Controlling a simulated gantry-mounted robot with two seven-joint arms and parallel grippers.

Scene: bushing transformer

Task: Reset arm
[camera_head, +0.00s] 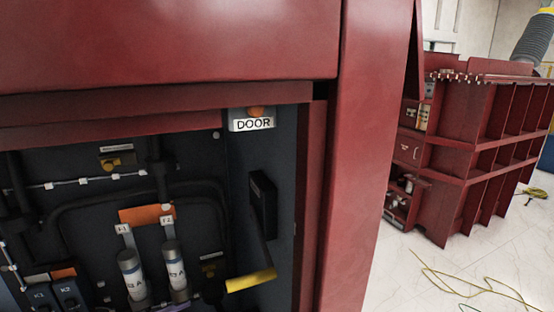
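Neither of my grippers nor my arms shows in the head view. A dark red cabinet (180,45) fills the left and middle of the picture, with its lower compartment open. Inside are two white cylindrical parts (132,275) (175,268) under an orange block (147,214). A black lever with a yellow handle (251,280) is on the inner right wall. A white "DOOR" label with an orange button (252,120) sits at the top right of the opening.
A second dark red ribbed unit (475,150) stands at the right on a pale tiled floor. A yellow cable (470,280) lies on the floor in front of it. A grey ribbed bushing (535,40) shows at the top right.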

